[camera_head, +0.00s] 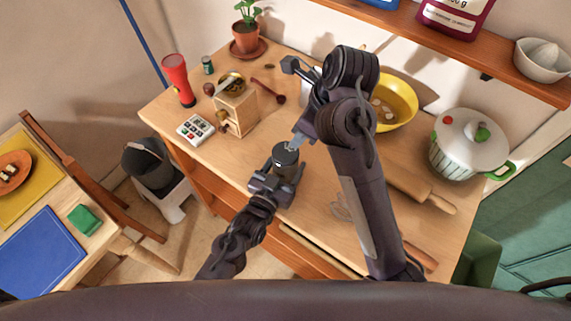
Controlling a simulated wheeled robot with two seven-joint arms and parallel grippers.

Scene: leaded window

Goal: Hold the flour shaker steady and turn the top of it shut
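The flour shaker (285,158) is a small dark cylinder with a grey top, upright near the front edge of the wooden worktop. My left gripper (278,181) comes from below and has its fingers on either side of the shaker's lower body; it looks shut on it. My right gripper (295,143) reaches down from the upper right, its pale fingertips at the back right of the shaker's top. Whether these fingertips touch or grip the top is too small to tell. My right arm hides part of the worktop behind.
A wooden grinder (236,108) and a white calculator-like device (195,129) stand left of the shaker. A yellow bowl (397,98), a rolling pin (420,191) and a white pot (468,143) are right of my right arm. A red torch (178,78) stands back left.

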